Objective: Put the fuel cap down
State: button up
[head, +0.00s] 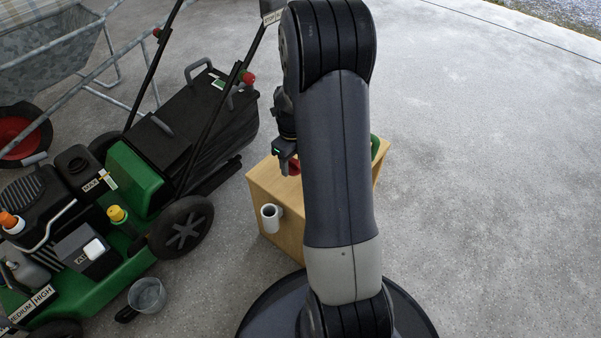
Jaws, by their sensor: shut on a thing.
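My gripper (287,165) is at the left of my arm, over the back left part of the wooden box (256,190). It is small in view and partly hidden by my arm, and its jaws are shut on the fuel cap. A red thing (295,167) shows at the fingertips, between them and my arm. It may be the fuel cap, but most of it is hidden. I cannot tell whether it touches the box top.
A green lawn mower (146,178) stands at left, with a galvanised wheelbarrow (45,55) behind it. A white cup-like holder (270,217) is at the box's side. A green thing (376,147) shows at its right. A grey cup (147,295) is on the floor. The right floor is clear.

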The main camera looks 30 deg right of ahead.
aim_at(293, 160)
notch_tip(293, 160, down, 6)
jog(key=shift+f+b, duration=0.25)
jog(key=shift+b, duration=0.85)
jog(key=shift+f, duration=0.2)
jog(key=o, duration=1.5)
jog(key=shift+c, duration=0.2)
jog(key=shift+r, duration=0.1)
notch_tip(293, 160, up, 12)
jog(key=p, duration=0.4)
jog(key=shift+r, duration=0.15)
